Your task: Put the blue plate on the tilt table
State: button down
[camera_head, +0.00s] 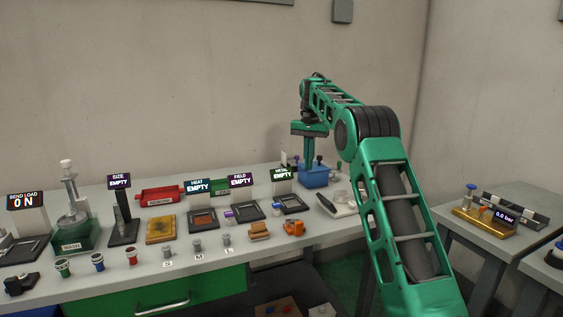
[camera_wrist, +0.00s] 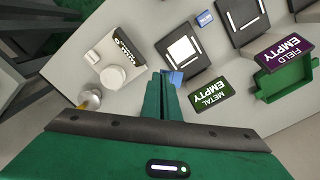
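The blue plate (camera_head: 314,178) is at the tips of my gripper (camera_head: 309,163), near the back of the bench. In the head view it is a broad blue shape below the fingers. In the wrist view only a small bit of the blue plate (camera_wrist: 173,76) shows beside the fingertips (camera_wrist: 165,74); the fingers hide the rest. The fingers are close together and look shut on it. I cannot tell whether its lower edge touches the bench. I cannot make out which station is the tilt table.
A METAL sign (camera_wrist: 209,94) and its dark pad (camera_wrist: 205,55) are close beside the fingers. A white device (camera_wrist: 112,76) stands on the other side. A green bin (camera_wrist: 283,88) is near. Several stations fill the long bench (camera_head: 210,262). A side table (camera_head: 482,236) is at right.

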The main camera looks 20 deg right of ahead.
aim_at(293, 161)
jog(key=z, duration=0.05)
jog(key=i, duration=1.2)
